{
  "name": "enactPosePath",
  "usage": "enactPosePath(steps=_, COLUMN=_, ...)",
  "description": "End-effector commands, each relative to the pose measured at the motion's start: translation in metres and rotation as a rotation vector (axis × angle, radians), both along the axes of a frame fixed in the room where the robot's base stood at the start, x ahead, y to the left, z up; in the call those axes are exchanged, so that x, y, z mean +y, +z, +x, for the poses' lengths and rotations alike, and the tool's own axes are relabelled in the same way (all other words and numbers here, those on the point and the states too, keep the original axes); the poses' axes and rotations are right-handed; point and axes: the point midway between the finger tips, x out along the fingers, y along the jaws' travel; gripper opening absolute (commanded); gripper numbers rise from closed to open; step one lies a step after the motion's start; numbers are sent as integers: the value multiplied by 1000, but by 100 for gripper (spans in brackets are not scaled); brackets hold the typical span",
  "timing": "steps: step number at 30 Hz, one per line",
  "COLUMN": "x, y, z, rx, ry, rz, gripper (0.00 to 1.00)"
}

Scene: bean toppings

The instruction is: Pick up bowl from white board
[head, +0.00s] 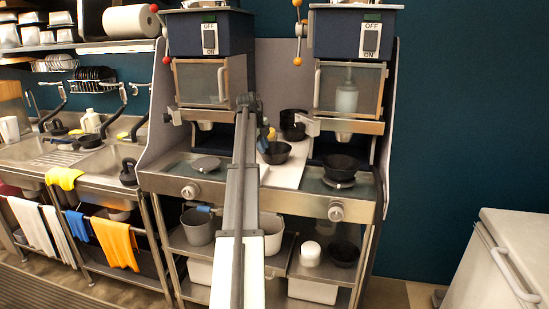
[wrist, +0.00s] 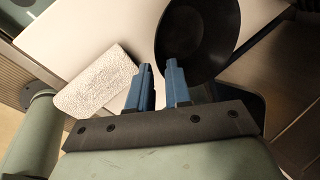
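A black bowl (head: 275,152) sits on the white board (head: 288,177) between the two dispensers. In the wrist view the bowl (wrist: 205,30) is at the top, on the white board (wrist: 85,30). My gripper (wrist: 159,70) has two blue fingers with a gap between them. The bowl's left rim lies between the fingertips in the picture, the right finger overlapping the bowl's dark interior. No contact is clear. In the head view my gripper (head: 265,138) is beside the bowl, partly hidden by my arm.
More black bowls (head: 293,130) stand behind on the board. Another black bowl (head: 341,166) is on the right, under a dispenser (head: 350,85). A pale textured block (wrist: 97,84) lies left of my fingers in the wrist view. The sink is at far left.

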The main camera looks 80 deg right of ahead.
Motion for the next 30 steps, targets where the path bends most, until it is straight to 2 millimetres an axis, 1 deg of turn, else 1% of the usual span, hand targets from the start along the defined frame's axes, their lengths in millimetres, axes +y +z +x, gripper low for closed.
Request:
enactPosePath(steps=1, x=-4, y=-9, z=-2, rx=0, ry=0, rz=1, gripper=18)
enactPosePath(steps=3, x=-8, y=-18, z=-3, rx=1, ry=0, rz=1, gripper=18)
enactPosePath(steps=13, x=-16, y=-36, z=-3, rx=0, ry=1, rz=0, gripper=18)
enactPosePath(steps=22, x=-31, y=-70, z=-4, rx=0, ry=1, rz=0, gripper=18)
enactPosePath(steps=25, x=-33, y=-75, z=-5, rx=0, ry=1, rz=-1, gripper=18)
enactPosePath(steps=30, x=-33, y=-75, z=-5, rx=0, ry=1, rz=-2, gripper=18)
